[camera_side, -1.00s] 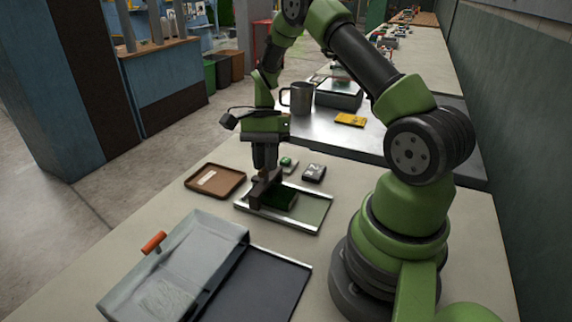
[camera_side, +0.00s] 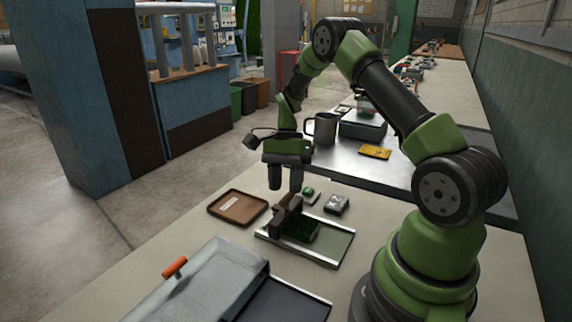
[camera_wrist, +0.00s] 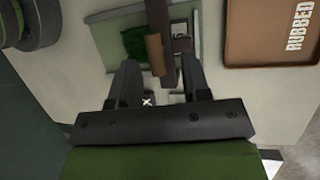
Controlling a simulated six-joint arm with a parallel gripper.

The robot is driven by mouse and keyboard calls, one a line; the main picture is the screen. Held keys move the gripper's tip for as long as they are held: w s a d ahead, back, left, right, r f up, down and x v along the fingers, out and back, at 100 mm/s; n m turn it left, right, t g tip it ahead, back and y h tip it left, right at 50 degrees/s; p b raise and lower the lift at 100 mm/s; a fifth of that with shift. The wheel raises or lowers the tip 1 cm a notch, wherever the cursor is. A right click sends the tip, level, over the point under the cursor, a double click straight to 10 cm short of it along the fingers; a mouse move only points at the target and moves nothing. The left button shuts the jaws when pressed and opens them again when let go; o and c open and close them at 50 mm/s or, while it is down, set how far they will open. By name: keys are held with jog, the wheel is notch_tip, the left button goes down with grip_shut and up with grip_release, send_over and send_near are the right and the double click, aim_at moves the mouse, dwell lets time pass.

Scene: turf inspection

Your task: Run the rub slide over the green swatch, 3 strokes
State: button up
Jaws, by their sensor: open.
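The green swatch (camera_side: 303,229) lies on a flat plate with metal rails (camera_side: 338,245); it also shows in the wrist view (camera_wrist: 134,42). The rub slide (camera_side: 287,212), a dark block with a brownish part, stands at the swatch's left edge in the side view. In the wrist view the slide (camera_wrist: 154,52) is just right of the green patch, and part of the swatch may be hidden beneath it. My gripper (camera_side: 286,186) is open and empty, just above and behind the slide. Its spread fingers (camera_wrist: 160,76) show in the wrist view with the slide's end between or beyond them.
A brown tray (camera_side: 238,207), lettered RUBBED in the wrist view (camera_wrist: 270,61), lies left of the plate. A small dark box (camera_side: 337,204) and a small green-topped item (camera_side: 308,192) sit behind it.

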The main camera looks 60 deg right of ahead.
jog(key=v, duration=0.8)
jog(key=shift+r, duration=0.25)
jog(key=shift+r, duration=0.1)
jog(key=s+a+r+n+t+h, duration=0.35)
jog(key=a+r+n, duration=0.35)
jog(key=a+r, duration=0.4)
jog(key=s+a+r+n+t, duration=0.3)
jog(key=s+a+n+t, duration=0.3)
jog(key=s, duration=0.7)
jog(key=shift+a+n+y, duration=0.45)
jog(key=shift+a+n, duration=0.25)
jog(key=shift+a, duration=0.2)
jog(key=shift+w+r, duration=0.1)
